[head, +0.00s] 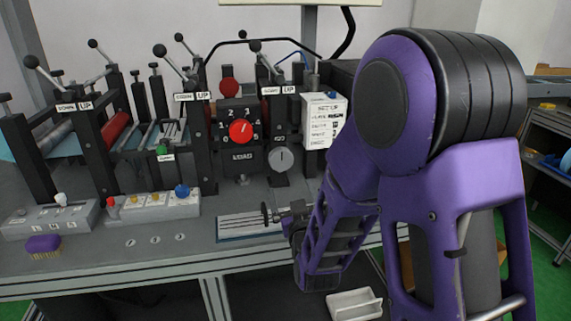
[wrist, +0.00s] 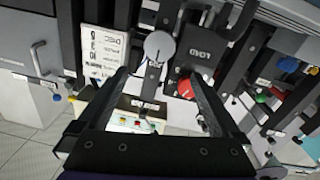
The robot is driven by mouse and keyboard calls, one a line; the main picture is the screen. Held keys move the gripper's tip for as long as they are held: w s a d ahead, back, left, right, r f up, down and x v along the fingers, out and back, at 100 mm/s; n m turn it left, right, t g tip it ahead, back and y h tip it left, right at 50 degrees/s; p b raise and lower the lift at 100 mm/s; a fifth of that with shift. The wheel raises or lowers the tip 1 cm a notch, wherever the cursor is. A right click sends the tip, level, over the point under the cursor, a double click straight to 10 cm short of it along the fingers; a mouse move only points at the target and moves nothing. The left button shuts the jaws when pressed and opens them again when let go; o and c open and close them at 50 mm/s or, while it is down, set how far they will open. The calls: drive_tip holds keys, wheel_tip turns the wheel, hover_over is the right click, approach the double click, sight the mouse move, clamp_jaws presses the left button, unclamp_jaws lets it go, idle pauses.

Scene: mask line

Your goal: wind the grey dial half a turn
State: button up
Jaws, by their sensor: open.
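The grey dial (head: 280,158) is a round knob on a dark upright, right of the LOAD panel and left of the white notice. In the wrist view the grey dial (wrist: 159,46) shows upside down, just beyond the fingertips and roughly centred between them. My gripper (head: 282,214) is low in front of the machine, below the dial in the head view, partly hidden by my purple arm. In the wrist view my gripper (wrist: 158,76) has its two dark fingers wide apart with nothing held. The fingers look clear of the dial.
A red numbered dial (head: 240,131) sits left of the grey dial, with a red knob (head: 229,88) above it. The white notice (head: 325,120) stands close on the right. Black-knobbed levers rise on the left. A purple brush (head: 44,244) lies at the bench's left front.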

sight(282, 161)
drive_tip(key=x, duration=1.4)
drive_tip(key=c, duration=1.2)
